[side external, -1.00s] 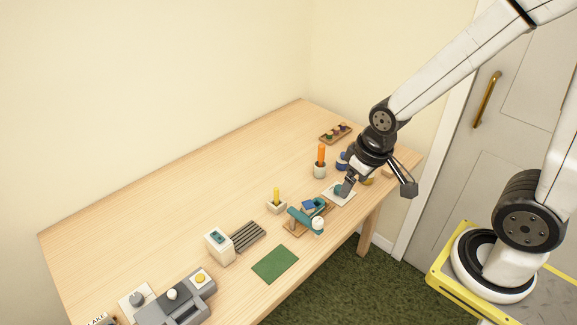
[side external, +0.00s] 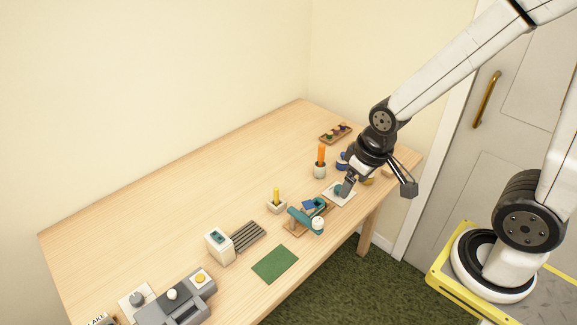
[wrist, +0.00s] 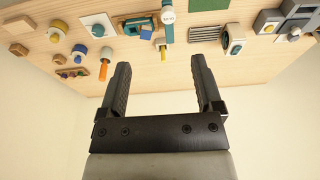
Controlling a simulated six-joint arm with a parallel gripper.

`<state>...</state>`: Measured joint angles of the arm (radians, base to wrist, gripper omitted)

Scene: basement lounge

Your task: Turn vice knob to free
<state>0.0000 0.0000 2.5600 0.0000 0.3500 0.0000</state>
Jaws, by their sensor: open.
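A teal round knob (wrist: 98,30) sits on a white square plate (side external: 337,198) near the table's right front. In the side view my gripper (side external: 345,190) partly covers this knob. In the wrist view my gripper (wrist: 161,62) is open and empty, and the knob lies beyond and to the left of its fingers. To its left in the side view is a teal fixture (side external: 300,217) on a wooden base with a blue block (side external: 308,206) and a white round end (side external: 318,224).
An orange marker (side external: 321,154) stands in a white cup, and a yellow marker (side external: 276,195) stands in a holder. A grey machine (side external: 180,305), white box (side external: 219,246), slatted rack (side external: 246,235) and green mat (side external: 275,264) lie to the left. The table's back is clear.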

